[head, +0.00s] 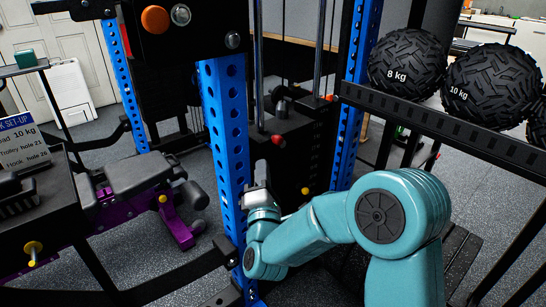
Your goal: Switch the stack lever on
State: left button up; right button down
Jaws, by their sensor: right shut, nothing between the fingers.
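A dark weight stack (300,125) stands behind the blue perforated upright (222,125), around its steel guide rods. A small red-tipped part (277,140) sticks out at its front; it looks like the stack lever, but its position is too small to tell. My right arm reaches in from the lower right. My right gripper (256,188) is shut and empty, just right of the blue upright and below the red tip, apart from it in the picture. The fingertips are small and partly hidden by the wrist. My left gripper is out of view.
A black panel with an orange knob (155,19) is at the top. Textured balls (408,62) sit on a black rack rail (440,118) at the right. A grey bench (140,172) with a purple frame and a sign (22,147) stand at the left. Speckled floor shows between.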

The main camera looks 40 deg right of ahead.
aim_at(274, 140)
jog(key=d, duration=0.1)
jog(key=w+d+r, duration=0.1)
jog(key=d+r, duration=0.1)
jog(key=d, duration=0.1)
jog(key=shift+w+d+r, duration=0.1)
jog(key=shift+w, duration=0.15)
jog(key=shift+d+r+m+g+p, duration=0.15)
jog(key=shift+r+m+g+p, duration=0.5)
jog(key=shift+p, duration=0.4)
jog(key=d+r+m+g+y+p, duration=0.4)
jog(key=d+m+p, duration=0.6)
jog(key=p, duration=0.9)
jog(key=shift+w+d+g+y, duration=0.4)
jog(key=shift+g+y, duration=0.65)
jog(key=shift+y, duration=0.75)
jog(key=shift+m, duration=0.25)
